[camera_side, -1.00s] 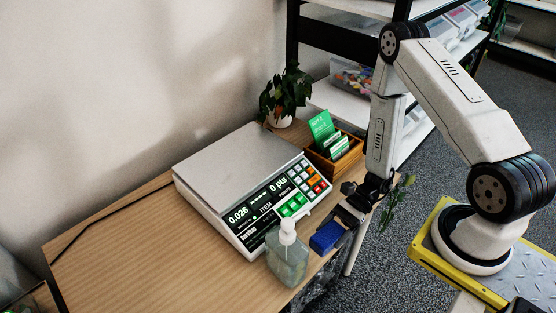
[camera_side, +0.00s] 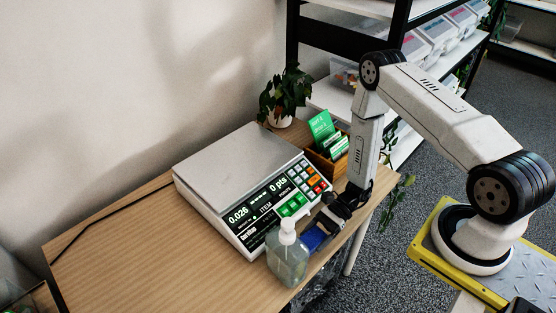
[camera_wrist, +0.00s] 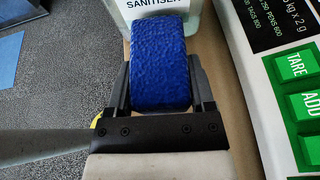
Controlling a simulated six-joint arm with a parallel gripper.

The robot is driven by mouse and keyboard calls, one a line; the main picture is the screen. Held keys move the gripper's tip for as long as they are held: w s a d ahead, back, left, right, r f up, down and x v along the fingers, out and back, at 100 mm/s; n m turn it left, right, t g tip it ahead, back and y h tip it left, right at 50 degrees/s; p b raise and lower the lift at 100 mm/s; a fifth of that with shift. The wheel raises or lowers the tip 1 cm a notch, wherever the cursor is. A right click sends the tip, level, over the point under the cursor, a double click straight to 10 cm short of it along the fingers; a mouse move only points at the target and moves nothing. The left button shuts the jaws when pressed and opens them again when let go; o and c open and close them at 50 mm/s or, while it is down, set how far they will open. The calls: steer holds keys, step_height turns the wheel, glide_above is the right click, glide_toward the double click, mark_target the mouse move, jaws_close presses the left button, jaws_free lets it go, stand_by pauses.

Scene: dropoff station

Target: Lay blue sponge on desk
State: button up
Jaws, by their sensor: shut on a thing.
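The blue sponge (camera_side: 314,238) is held between the fingers of my gripper (camera_side: 326,223), near the front edge of the desk (camera_side: 140,250). In the wrist view the blue sponge (camera_wrist: 158,62) fills the space between the two dark fingertips of my gripper (camera_wrist: 160,85). In the side view the sponge is just right of the sanitiser bottle and partly hidden by it and by my gripper. I cannot tell whether its underside touches the desk.
A sanitiser bottle (camera_side: 288,258) stands close beside the sponge. A scale (camera_side: 250,190) takes up the middle of the desk. A wooden card box (camera_side: 328,160) and a potted plant (camera_side: 284,98) stand behind. The desk's left part is mostly clear, with a black cable.

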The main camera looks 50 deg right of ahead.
steer(key=shift+f, duration=0.9)
steer(key=shift+f, duration=0.15)
steer(key=o, duration=1.2)
steer(key=shift+c, duration=0.2)
steer(key=shift+d, duration=0.1)
steer(key=shift+v, duration=3.8)
steer(key=shift+d+f, duration=0.1)
